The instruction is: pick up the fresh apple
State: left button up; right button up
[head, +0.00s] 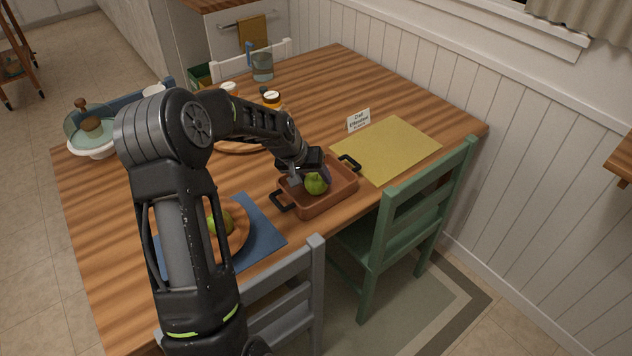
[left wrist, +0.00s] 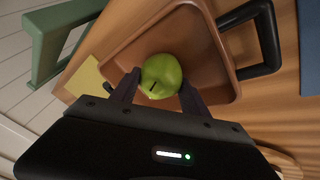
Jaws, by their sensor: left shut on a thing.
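A green apple (head: 316,183) is at the brown tray with black handles (head: 338,201) on the wooden table. My left gripper (head: 312,172) reaches down over the tray and is shut on this apple. In the left wrist view the green apple (left wrist: 161,76) sits between the two dark fingers of my left gripper (left wrist: 155,90), with the tray (left wrist: 205,70) behind it. I cannot tell whether the apple touches the tray floor. A second green and brownish fruit (head: 222,222) lies on a round plate (head: 240,240), partly hidden by my arm. My right gripper is not in view.
A yellow mat (head: 385,150) and a small white sign (head: 358,119) lie beyond the tray. A green chair (head: 415,215) and a grey chair (head: 290,300) stand close to the table edge.

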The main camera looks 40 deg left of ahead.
aim_at(315, 176)
pick_arm(q)
notch_tip(315, 176, up, 10)
jog(key=shift+r+b, duration=0.1)
jog(key=shift+b, duration=0.3)
dwell(0.6)
